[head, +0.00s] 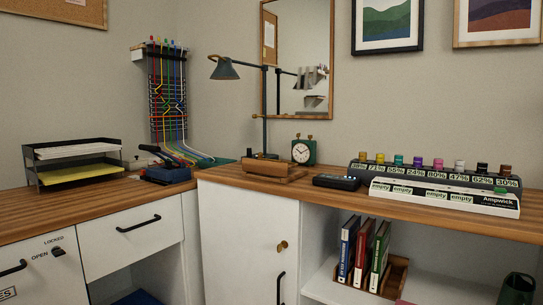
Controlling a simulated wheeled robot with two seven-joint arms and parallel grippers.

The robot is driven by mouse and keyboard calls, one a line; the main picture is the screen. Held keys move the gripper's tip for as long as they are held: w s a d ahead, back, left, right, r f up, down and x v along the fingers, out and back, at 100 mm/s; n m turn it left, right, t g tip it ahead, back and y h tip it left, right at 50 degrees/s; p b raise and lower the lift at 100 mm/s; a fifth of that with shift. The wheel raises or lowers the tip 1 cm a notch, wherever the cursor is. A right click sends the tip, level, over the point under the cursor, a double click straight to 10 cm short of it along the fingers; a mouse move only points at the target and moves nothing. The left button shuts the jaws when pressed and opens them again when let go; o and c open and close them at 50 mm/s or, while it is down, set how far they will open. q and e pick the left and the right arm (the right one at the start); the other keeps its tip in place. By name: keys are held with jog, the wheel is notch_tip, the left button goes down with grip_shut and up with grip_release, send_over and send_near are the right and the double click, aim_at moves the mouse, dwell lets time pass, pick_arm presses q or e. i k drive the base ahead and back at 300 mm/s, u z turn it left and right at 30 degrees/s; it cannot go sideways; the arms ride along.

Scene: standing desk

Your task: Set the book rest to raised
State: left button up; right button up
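A low brown wooden stand (268,169) lies nearly flat on the desk, in front of the lamp and the green clock. It looks like the book rest, with a lip along its front side, but it is too small in view to be certain. No book lies on it. Neither of my grippers shows in the head view.
A desk lamp (264,105) and a green clock (304,151) stand behind the wooden stand. A dark box (336,182) and a long rack of colored-cap bottles (440,189) are to its right. Upright books (364,252) stand in a wooden holder on the shelf below.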

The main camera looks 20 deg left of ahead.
aim_at(257, 166)
jog(key=u, duration=0.25)
jog(key=i, duration=1.2)
jog(key=z, duration=0.7)
